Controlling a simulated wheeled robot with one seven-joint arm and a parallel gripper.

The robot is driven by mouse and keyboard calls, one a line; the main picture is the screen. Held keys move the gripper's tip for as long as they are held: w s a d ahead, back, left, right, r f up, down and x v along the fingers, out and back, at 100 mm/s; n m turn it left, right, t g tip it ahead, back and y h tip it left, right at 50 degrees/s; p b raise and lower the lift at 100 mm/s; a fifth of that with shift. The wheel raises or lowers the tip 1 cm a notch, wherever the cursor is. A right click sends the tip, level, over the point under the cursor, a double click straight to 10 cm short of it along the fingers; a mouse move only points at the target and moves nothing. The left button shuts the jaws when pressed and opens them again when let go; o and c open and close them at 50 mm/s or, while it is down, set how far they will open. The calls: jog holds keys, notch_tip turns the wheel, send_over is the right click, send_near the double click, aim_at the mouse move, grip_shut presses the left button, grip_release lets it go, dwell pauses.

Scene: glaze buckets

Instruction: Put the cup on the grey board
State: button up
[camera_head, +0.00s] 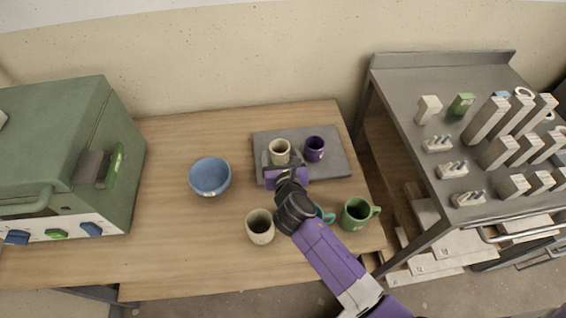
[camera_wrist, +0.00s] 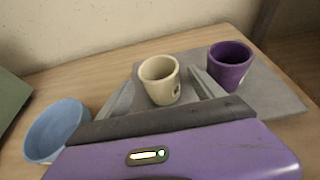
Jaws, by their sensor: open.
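A cream cup (camera_head: 279,149) stands upright on the grey board (camera_head: 336,171), near its left side. My gripper (camera_head: 281,163) is open at this cup. In the wrist view the fingers (camera_wrist: 162,93) lie on either side of the cream cup (camera_wrist: 160,85), with visible gaps, so it does not look gripped. A purple cup (camera_head: 314,148) stands upright on the same board to the right; it also shows in the wrist view (camera_wrist: 229,66). The front left part of the board is hidden behind my gripper.
On the wooden table (camera_head: 170,255) stand a blue bowl (camera_head: 210,178), a beige cup (camera_head: 260,228), a green mug (camera_head: 355,214) and a teal cup (camera_head: 326,215) mostly hidden by my arm. A green machine (camera_head: 70,150) is at left, a metal bench (camera_head: 425,165) at right.

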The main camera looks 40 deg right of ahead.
jog(key=v, duration=0.5)
jog(key=shift+s, duration=0.1)
jog(key=shift+a, duration=0.1)
dwell(0.4)
jog(key=shift+a+r+m, duration=0.1)
jog(key=shift+r+m, duration=0.05)
jog(key=shift+m, duration=0.45)
jog(key=s+a+r+m+t+y, duration=0.25)
jog(key=a+r+m, duration=0.3)
jog(key=m, duration=0.55)
jog(key=s+a+r+m+t+y, duration=0.1)
jog(key=s+a+r+m+y, duration=0.15)
jog(key=s+m, duration=0.25)
jog(key=s+a+r+m+t+y, duration=0.1)
jog(key=s+a+m+t, duration=0.15)
jog(key=s+m, duration=0.25)
jog(key=s+r+m+g, duration=0.1)
jog(key=s+r+m, duration=0.1)
jog(key=s, duration=0.7)
jog(key=s+r+m+g+y, duration=0.1)
jog(key=s+r+m, duration=0.2)
jog(key=s, duration=0.7)
jog(key=shift+a+m, duration=0.45)
jog(key=shift+m, duration=0.55)
